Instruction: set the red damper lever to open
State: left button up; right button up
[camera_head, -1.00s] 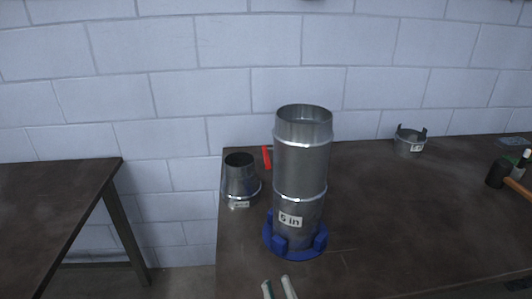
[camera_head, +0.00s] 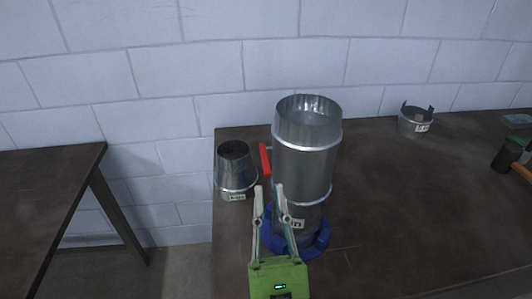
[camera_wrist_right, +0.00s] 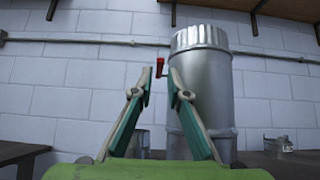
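The red damper lever (camera_head: 265,160) juts from the left side of the tall metal duct (camera_head: 307,165), near its upper part. It also shows in the right wrist view (camera_wrist_right: 160,67), beyond my fingertips and left of the duct (camera_wrist_right: 205,90). The duct stands upright in a blue round base (camera_head: 321,240). My right gripper (camera_head: 269,187) is open and empty, in front of the duct's lower left side and below the lever. In the right wrist view its fingertips (camera_wrist_right: 159,75) are apart, with the lever seen between them. My left gripper is not in view.
A short tapered metal duct piece (camera_head: 235,172) stands left of the tall duct. A metal collar with tabs (camera_head: 415,121) is at the back right. A hammer (camera_head: 509,155) lies at the right edge. The table (camera_head: 420,210) is clear right of the duct.

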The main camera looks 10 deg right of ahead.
aim_at(266, 163)
jog(key=p+x, duration=0.1)
jog(key=x, duration=0.4)
jog(key=shift+r+p, duration=0.1)
jog(key=shift+p, duration=0.25)
jog(key=shift+w+r, duration=0.3)
jog(key=shift+w, duration=0.3)
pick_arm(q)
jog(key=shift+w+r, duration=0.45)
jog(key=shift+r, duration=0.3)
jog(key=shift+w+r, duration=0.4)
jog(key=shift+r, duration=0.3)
pick_arm(e)
grip_shut()
